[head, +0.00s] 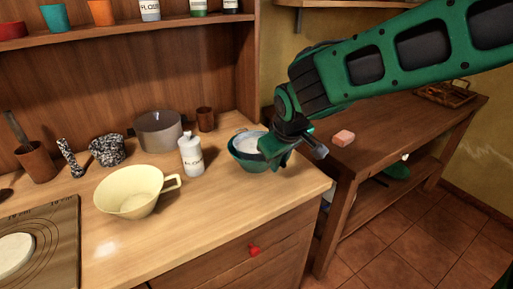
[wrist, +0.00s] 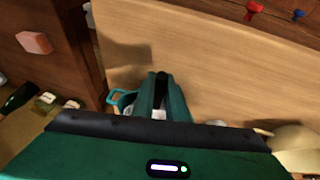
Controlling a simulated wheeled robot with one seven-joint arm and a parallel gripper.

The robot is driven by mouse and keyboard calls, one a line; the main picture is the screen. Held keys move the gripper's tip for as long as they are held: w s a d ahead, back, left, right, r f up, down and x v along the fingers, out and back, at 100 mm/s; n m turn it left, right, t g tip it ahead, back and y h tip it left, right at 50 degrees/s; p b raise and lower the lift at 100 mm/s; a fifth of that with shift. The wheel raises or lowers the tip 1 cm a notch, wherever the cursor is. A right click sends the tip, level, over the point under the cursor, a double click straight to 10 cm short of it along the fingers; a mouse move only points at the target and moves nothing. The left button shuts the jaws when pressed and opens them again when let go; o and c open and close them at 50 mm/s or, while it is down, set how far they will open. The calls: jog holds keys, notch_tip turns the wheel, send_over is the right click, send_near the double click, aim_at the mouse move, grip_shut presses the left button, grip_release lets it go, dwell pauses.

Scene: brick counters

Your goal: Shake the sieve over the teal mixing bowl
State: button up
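The teal mixing bowl (head: 244,163) stands near the right end of the wooden counter. A pale, round patch of white (head: 246,145) shows within its rim; I cannot tell whether this is flour in the bowl or in a sieve over it. No sieve shows clearly. My gripper (head: 277,151) is low at the bowl's right side, overlapping its rim in the head view. In the wrist view my gripper (wrist: 160,92) points down with its fingers close together, a dark strip between them. A teal loop (wrist: 118,97) shows beside them. What the fingers hold, if anything, is hidden.
A cream bowl with a handle (head: 133,194), a white bottle (head: 191,156) and a grey pot (head: 158,132) stand left of the teal bowl. A lower side table (head: 385,125) with a pink block (head: 344,138) is at right.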

jog(key=shift+r, duration=0.25)
grip_shut()
jog(key=shift+r, duration=1.45)
jog(key=shift+s+r, duration=0.15)
jog(key=shift+r, duration=1.2)
jog(key=shift+d, duration=0.1)
